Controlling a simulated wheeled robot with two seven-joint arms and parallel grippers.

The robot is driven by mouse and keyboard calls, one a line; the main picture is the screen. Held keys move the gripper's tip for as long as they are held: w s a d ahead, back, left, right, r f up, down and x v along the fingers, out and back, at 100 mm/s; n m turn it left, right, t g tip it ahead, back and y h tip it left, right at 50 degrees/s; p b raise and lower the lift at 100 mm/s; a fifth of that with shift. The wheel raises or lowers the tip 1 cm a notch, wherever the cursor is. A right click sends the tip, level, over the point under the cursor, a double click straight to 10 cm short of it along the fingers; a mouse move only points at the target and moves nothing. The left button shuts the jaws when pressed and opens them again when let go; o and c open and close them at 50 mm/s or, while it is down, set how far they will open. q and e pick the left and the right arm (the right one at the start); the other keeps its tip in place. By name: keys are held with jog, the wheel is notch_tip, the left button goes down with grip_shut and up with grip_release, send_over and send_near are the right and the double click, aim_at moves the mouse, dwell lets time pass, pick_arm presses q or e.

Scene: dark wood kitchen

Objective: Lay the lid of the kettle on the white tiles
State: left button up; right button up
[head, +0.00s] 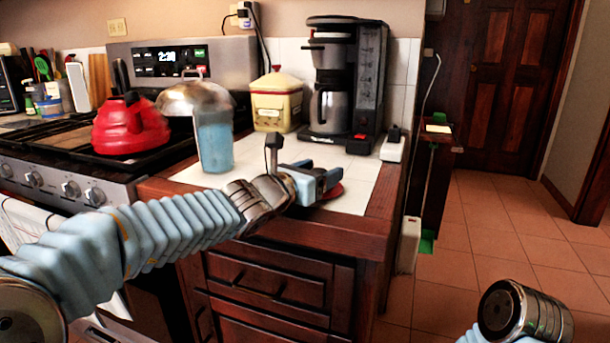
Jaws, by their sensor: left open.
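The red kettle (130,128) stands on the stove at the left, with a dark handle above it. A flat red round piece, which looks like its lid (334,192), lies on the white tiles (350,203) near the front edge of the counter. It is partly hidden by my left gripper (322,180). My left gripper is open, low over the tiles, right at the red lid. Whether its fingers touch the lid I cannot tell. Part of my right arm shows at the bottom right, but its gripper does not.
A bluish glass (214,148) stands on the tiles left of my left gripper. A shiny metal dome (194,96) is behind it. A yellow canister (276,102) and a black coffee maker (342,85) stand at the back. Bare tiles lie between them and my gripper.

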pick_arm(q)
jog(key=shift+r+p, duration=0.2)
jog(key=shift+p, duration=0.4)
jog(key=shift+s+a+f+b, duration=0.3)
jog(key=shift+s+a+b, duration=0.1)
jog(key=shift+s+b, duration=0.15)
jog(key=v, duration=0.3)
jog(key=b+v, duration=0.1)
jog(key=v, duration=0.2)
jog(key=r+b+v, duration=0.1)
jog(key=v, duration=0.2)
jog(key=shift+s+a, duration=0.5)
jog(key=shift+s, duration=0.15)
